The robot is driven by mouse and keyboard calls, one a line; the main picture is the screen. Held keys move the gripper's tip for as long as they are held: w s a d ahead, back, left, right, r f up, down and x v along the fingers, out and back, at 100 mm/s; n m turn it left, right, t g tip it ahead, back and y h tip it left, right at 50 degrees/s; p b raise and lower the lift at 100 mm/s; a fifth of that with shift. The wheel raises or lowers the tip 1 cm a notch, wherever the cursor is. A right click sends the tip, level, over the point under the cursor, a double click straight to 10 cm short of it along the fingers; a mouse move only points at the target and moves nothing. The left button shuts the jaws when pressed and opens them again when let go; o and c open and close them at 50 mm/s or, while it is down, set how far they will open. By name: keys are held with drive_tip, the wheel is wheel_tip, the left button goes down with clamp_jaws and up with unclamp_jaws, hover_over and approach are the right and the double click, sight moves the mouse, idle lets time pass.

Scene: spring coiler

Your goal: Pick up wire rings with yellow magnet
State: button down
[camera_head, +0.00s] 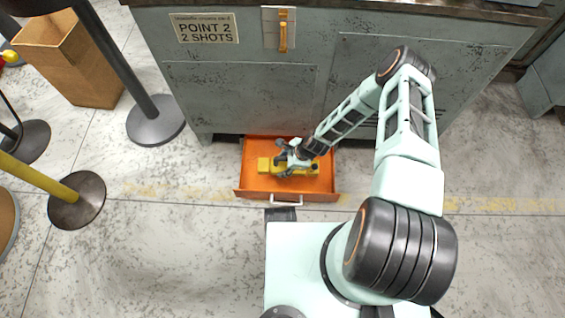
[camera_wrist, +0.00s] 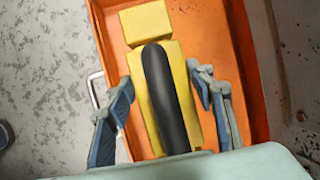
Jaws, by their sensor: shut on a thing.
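The yellow magnet (camera_head: 264,164) is a long yellow block lying in the open orange drawer (camera_head: 248,183). In the wrist view the magnet (camera_wrist: 145,25) shows a black curved handle (camera_wrist: 163,95) along its top. My gripper (camera_head: 284,160) is down in the drawer over the magnet. In the wrist view my gripper (camera_wrist: 162,80) has one grey-blue finger on each side of the block and is shut on it. The gripper hides part of the magnet in the head view. No wire rings can be made out.
The drawer stands open at the base of a worn grey-green cabinet (camera_head: 240,95), with a silver handle (camera_head: 286,200) at its front. A cardboard box (camera_head: 80,65) and barrier posts (camera_head: 155,120) stand at left. Concrete floor to the right is clear.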

wheel_tip(320, 180, down, 9)
drive_tip(key=b, duration=0.6)
drive_tip(key=shift+f, duration=0.15)
drive_tip(key=shift+w, duration=0.1)
drive_tip(key=shift+w+g, duration=0.2)
drive_tip(key=shift+g, duration=0.2)
drive_tip(key=shift+f, duration=0.45)
idle(0.6)
drive_tip(key=shift+r, duration=0.1)
idle(0.5)
drive_tip(key=shift+r+p, duration=3.25)
drive_tip(key=shift+r, duration=1.2)
